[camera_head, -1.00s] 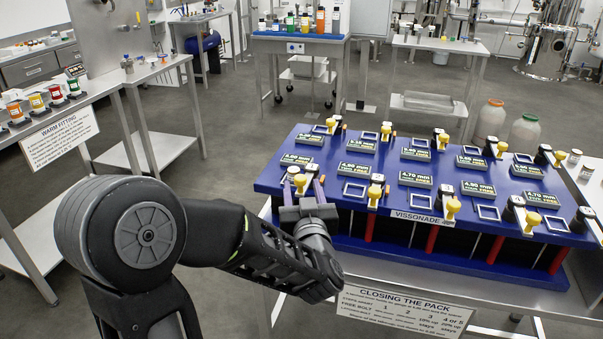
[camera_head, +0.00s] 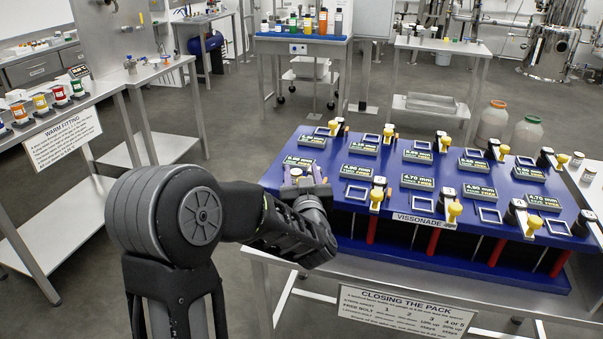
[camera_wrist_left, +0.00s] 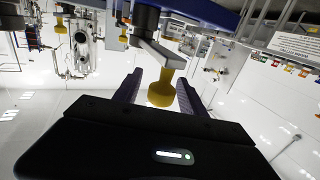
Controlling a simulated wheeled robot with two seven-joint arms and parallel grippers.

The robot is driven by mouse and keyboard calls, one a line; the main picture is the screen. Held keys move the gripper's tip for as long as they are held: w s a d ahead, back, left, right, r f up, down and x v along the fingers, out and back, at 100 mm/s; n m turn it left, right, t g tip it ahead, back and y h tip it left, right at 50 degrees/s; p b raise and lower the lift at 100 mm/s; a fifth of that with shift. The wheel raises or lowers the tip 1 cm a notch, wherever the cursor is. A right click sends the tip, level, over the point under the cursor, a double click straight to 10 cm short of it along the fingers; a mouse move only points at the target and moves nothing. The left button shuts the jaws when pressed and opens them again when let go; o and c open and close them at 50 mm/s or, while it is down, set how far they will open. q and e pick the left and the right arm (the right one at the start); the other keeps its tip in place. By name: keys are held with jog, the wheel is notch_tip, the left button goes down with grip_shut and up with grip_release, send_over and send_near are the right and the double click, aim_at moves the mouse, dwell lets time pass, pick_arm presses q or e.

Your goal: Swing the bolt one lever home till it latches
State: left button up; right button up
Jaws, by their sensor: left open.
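The blue pack (camera_head: 345,243) stands on a steel table, with several yellow-knobbed levers on its top. My left gripper (camera_head: 306,180) is at its front left corner, over the lever there, and hides most of it. In the left wrist view a yellow knob (camera_wrist_left: 162,93) on a grey lever arm (camera_wrist_left: 160,52) sits between the two dark fingers of my open left gripper (camera_wrist_left: 160,98). A gap seems to show on each side of the knob. I cannot tell which bolt number this lever bears. My right gripper is out of view.
Neighbouring levers, such as the one with a yellow knob (camera_head: 376,198) to the right, stand close by. Green-lettered thickness plates (camera_head: 357,172) and square frames lie between them. A sign (camera_head: 405,312) hangs at the table front. A side bench (camera_head: 150,75) stands left.

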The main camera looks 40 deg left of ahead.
pick_arm(q)
jog(key=shift+c, duration=0.3)
grip_shut()
dwell(1.1)
